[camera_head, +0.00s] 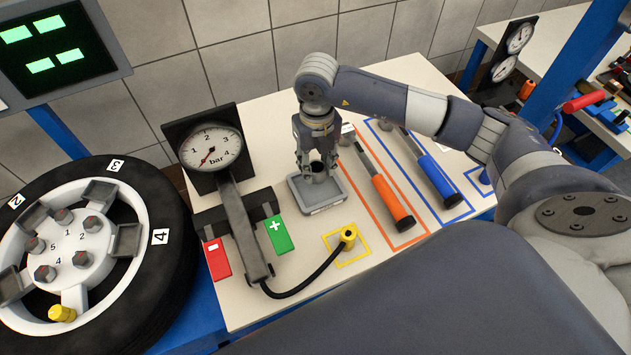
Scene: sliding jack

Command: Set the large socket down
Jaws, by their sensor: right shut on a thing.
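My right gripper (317,150) points down over a small grey tray (325,208) on the workbench. It is shut on a dark cylindrical socket (318,172), which sits inside the tray's outline. I cannot tell whether the socket touches the tray floor. The gripper's fingers hide the upper part of the socket. My left gripper is not in this view.
An orange-handled tool (393,203) and a blue-handled tool (440,182) lie in coloured outlines right of the tray. A pressure gauge (211,147), a green plus block (278,235) and a black hose (318,277) are nearby. A wheel (128,262) stands at left.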

